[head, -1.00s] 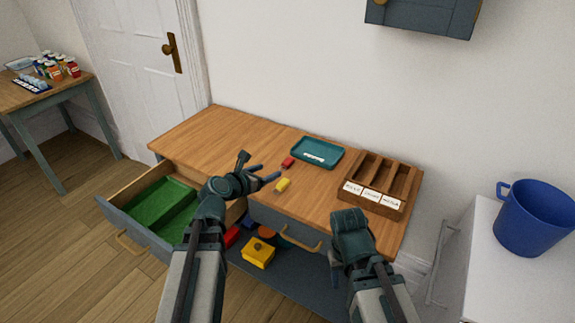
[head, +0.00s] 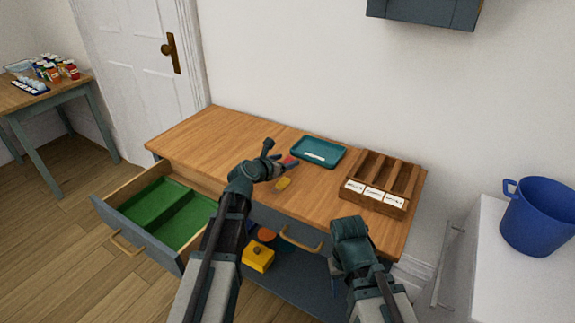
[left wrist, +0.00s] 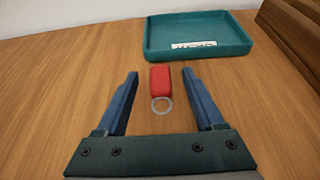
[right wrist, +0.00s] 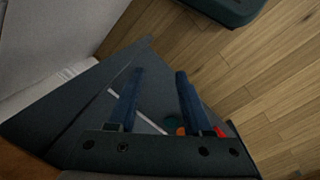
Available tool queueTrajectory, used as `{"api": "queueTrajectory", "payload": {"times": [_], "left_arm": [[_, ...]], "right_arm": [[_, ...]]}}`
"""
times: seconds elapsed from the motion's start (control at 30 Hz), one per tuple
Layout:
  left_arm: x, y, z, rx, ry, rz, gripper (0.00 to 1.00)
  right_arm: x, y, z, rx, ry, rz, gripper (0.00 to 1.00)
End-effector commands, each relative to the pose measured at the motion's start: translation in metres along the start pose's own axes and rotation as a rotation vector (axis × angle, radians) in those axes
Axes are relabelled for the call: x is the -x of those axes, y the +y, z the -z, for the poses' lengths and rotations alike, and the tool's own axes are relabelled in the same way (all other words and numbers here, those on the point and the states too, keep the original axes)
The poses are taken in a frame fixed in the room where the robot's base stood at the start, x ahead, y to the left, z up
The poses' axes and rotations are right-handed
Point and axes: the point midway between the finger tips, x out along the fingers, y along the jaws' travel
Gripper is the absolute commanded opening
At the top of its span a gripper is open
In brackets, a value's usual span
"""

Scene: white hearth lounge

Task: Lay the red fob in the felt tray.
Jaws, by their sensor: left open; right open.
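The red fob (left wrist: 160,79), with a metal ring at its near end, lies on the wooden top. In the left wrist view it sits between the two fingers of my left gripper (left wrist: 164,95), which is open; no contact shows. In the head view the fob (head: 289,159) is partly covered by my left gripper (head: 280,166). The teal felt tray (head: 318,143) lies just beyond the fob, with a white label; it also shows in the left wrist view (left wrist: 200,53). My right gripper (right wrist: 153,100) is open and empty, low in front of the cabinet.
A wooden box with labelled slots (head: 380,182) stands right of the tray. The green-lined drawer (head: 160,208) is open at left. A yellow box (head: 258,257) sits on the shelf below.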

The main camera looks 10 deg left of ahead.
Motion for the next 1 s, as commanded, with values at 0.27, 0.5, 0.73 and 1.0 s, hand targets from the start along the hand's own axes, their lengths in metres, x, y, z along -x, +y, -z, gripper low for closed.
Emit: {"api": "queueTrajectory", "payload": {"times": [0.27,0.5,0.73,1.0], "left_arm": [[-0.0114,-0.0001,0.0006,-0.001,0.0,0.0,0.7],[-0.0112,0.0,0.0006,0.0,0.0,0.0,0.34],[-0.0112,0.0001,0.0007,0.0,0.0,0.0,0.0],[-0.0111,0.0001,0.0005,0.0,0.0,0.0,0.0]], "right_arm": [[-0.0049,-0.0005,0.0003,0.0,0.0,0.0,0.5],[-0.0048,-0.0005,0.0003,0.0,0.0,0.0,0.5],[-0.0048,-0.0005,0.0003,0.0,0.0,0.0,0.5],[-0.0046,-0.0004,0.0003,0.0,0.0,0.0,0.5]]}}
